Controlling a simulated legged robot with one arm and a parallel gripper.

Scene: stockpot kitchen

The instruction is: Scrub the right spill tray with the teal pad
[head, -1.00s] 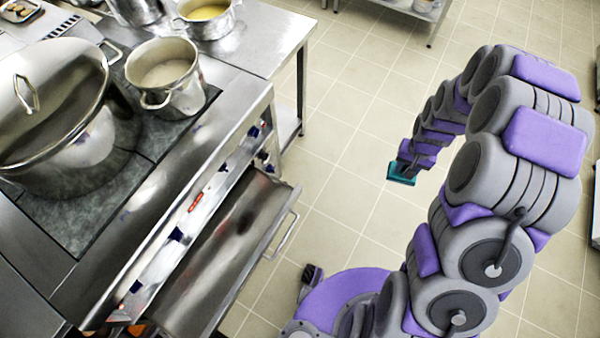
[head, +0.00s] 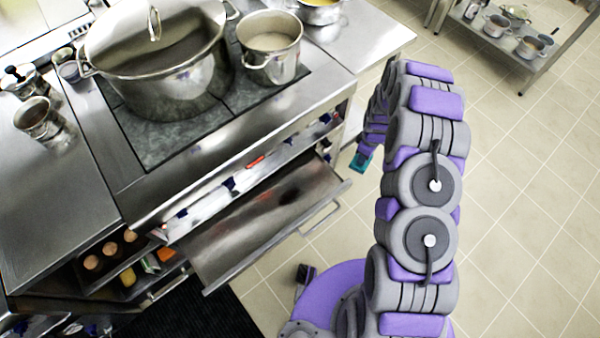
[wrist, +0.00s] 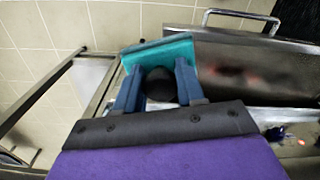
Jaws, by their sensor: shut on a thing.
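The teal pad (head: 361,162) is held in my gripper (head: 364,153), to the right of the pulled-out spill tray (head: 250,235). In the wrist view, my gripper (wrist: 157,85) has its blue fingers shut on the teal pad (wrist: 158,52), which lies across the fingertips. The steel spill tray (wrist: 285,65) is just right of the pad there, with a dark reddish smear (wrist: 232,73) on its surface. The smear also shows as a dark patch in the head view (head: 290,198). I cannot tell the pad's height relative to the tray.
The stove above the tray carries a large lidded stockpot (head: 165,75) and a smaller pot (head: 270,45). The tray's handle (head: 322,218) juts out over the floor. An open shelf of jars (head: 110,255) is at lower left.

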